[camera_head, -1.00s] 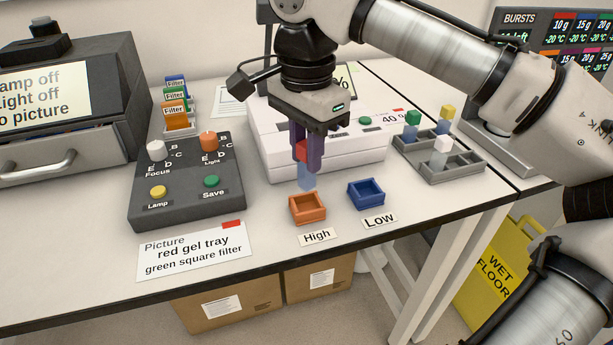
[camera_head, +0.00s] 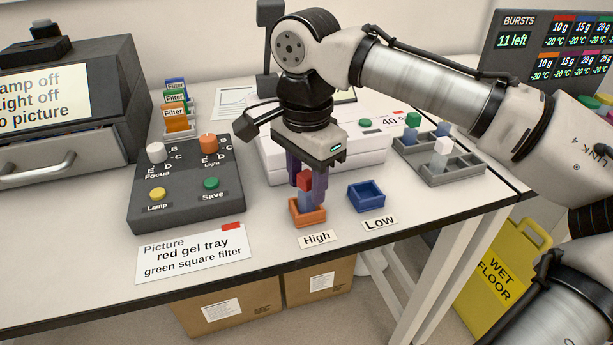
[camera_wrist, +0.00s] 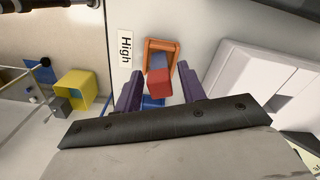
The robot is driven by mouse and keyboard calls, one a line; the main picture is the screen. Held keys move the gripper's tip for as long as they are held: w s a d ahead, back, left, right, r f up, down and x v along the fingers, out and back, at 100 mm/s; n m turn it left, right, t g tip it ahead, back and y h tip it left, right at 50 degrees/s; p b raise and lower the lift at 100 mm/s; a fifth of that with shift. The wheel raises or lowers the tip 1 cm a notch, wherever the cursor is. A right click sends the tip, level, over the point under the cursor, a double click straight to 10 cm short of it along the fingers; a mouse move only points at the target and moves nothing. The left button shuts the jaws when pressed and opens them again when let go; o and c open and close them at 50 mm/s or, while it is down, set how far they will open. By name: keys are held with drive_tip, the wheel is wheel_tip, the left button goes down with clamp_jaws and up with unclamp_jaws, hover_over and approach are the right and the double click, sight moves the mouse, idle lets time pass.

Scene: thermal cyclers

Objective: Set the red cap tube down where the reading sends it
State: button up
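The red cap tube (camera_head: 304,182) stands in the orange tray (camera_head: 308,219) behind the "High" label (camera_head: 317,238). Its red cap (camera_wrist: 159,84) also shows in the wrist view, with the orange tray (camera_wrist: 163,44) around its lower end. My gripper (camera_head: 307,178) is low over this tray, its purple fingers on either side of the cap. In the wrist view my gripper (camera_wrist: 159,80) is open, with a gap on both sides of the cap. The blue tray (camera_head: 367,197) behind the "Low" label (camera_head: 379,223) looks empty.
A white instrument (camera_head: 277,160) stands close behind the trays. A grey rack (camera_head: 450,171) with several capped tubes is at right. A dark control box (camera_head: 187,185) with knobs is at left. The table's front edge lies just before the labels.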

wheel_tip(320, 180, up, 12)
drive_tip(key=shift+r+p, duration=0.2)
drive_tip(key=shift+p, duration=0.15)
idle(0.4)
